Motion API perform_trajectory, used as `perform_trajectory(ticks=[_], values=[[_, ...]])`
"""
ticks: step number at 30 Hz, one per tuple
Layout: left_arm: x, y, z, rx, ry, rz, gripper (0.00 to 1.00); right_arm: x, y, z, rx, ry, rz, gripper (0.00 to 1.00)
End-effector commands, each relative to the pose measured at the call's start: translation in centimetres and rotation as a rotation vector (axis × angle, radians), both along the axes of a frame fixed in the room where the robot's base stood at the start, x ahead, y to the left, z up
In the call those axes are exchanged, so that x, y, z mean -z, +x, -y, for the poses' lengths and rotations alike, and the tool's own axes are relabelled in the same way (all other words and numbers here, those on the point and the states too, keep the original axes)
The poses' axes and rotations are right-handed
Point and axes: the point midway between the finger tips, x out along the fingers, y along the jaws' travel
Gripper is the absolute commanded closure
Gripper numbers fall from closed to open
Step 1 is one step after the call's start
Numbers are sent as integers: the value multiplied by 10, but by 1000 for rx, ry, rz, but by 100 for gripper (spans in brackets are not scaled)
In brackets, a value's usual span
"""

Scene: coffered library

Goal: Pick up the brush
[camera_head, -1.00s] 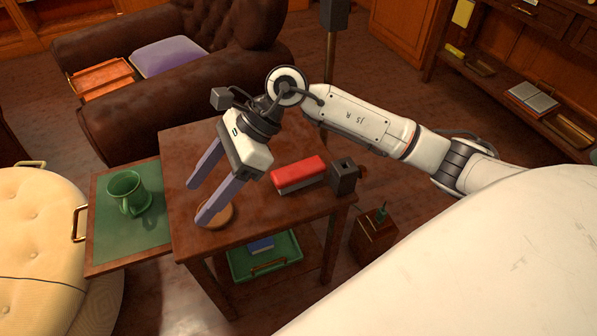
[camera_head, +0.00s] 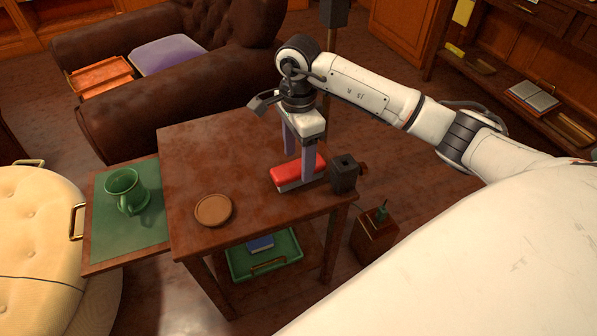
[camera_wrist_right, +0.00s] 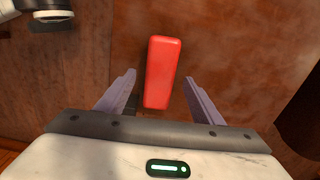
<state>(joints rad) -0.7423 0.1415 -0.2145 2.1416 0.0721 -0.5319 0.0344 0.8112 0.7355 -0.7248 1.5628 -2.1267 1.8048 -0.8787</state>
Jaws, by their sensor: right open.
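The brush (camera_head: 290,176), a red-topped block with a pale lower part, lies on the brown table (camera_head: 190,165) near its right edge. My right gripper (camera_head: 299,168) is open and points down over the brush. In the head view its nearer finger covers part of the red top. In the right wrist view the brush (camera_wrist_right: 161,65) lies between the two open fingers of the right gripper (camera_wrist_right: 159,80), with a gap on each side. I cannot tell how far the fingertips are above the tabletop. My left gripper is not in view.
A dark block with a hole (camera_head: 344,172) stands close beside the brush on the right. A round wooden coaster (camera_head: 213,210) lies to the left. A green mug (camera_head: 122,187) stands on the pull-out leaf (camera_head: 140,228). A green tray (camera_head: 240,266) sits on the lower shelf.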

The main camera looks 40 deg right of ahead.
Motion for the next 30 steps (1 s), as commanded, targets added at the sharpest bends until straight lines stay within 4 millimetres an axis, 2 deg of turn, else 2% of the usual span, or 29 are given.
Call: perform_trajectory(ticks=[1,6,14,22,30], values=[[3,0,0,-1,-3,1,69,12,-1,-1,-1,1,-5,39],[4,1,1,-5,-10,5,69,36,-1,-2,0,2,-4,39],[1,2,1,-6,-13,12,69,39,0,-1,0,0,0,39],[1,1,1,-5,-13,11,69,39,0,-1,0,0,-1,85],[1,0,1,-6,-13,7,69,35,0,-1,0,0,1,85]])
